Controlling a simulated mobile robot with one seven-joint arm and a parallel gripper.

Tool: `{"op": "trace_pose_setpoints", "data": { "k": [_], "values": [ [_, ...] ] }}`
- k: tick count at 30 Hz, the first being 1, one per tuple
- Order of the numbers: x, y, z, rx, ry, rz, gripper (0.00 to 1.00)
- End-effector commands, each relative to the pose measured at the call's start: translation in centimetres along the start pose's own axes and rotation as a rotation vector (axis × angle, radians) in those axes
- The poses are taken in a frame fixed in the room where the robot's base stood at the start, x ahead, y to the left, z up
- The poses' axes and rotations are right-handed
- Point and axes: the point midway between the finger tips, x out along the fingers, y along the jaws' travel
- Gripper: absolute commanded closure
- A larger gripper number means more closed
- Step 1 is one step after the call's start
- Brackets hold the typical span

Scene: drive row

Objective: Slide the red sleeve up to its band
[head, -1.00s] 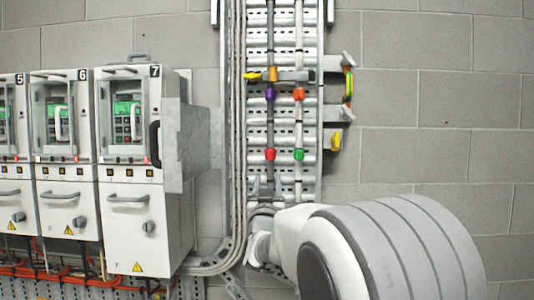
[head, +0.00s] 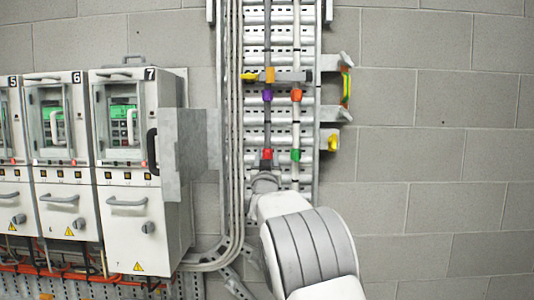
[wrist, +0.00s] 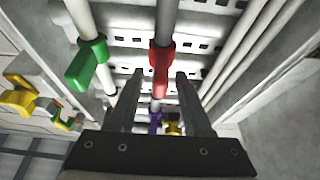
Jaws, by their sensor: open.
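The red sleeve (head: 267,154) sits low on the left of two vertical cables, at about the height of the green sleeve (head: 296,155). A purple piece (head: 267,96) is higher on the same cable; I cannot tell whether it is the band. My gripper (head: 266,172) is just below the red sleeve, pointing up. In the wrist view my open gripper (wrist: 160,76) has one finger on each side of the cable. The red sleeve (wrist: 160,70) shows between and just past the fingertips, with a gap on both sides. Contact is not visible.
The green sleeve (wrist: 88,65) is beside my gripper on the neighbouring cable. An orange piece (head: 296,95) is higher on that cable, and a crossbar with a yellow-orange clip (head: 270,75) is above. Grey conduits run left of the ladder tray; cabinet 7 (head: 130,150) stands further left.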

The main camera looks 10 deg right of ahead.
Motion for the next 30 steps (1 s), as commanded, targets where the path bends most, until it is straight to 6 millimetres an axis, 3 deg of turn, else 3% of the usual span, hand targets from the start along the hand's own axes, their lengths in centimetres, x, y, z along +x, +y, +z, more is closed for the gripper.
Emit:
{"op": "trace_pose_setpoints", "data": {
  "k": [10, 19, 30],
  "values": [
    [0.30, 0.00, 0.07, 0.000, -0.001, 0.000, 0.50],
    [0.29, 0.00, 0.04, 0.000, 0.000, 0.000, 1.00],
    [0.29, -0.01, 0.03, 0.000, 0.000, 0.000, 1.00]
  ]
}}
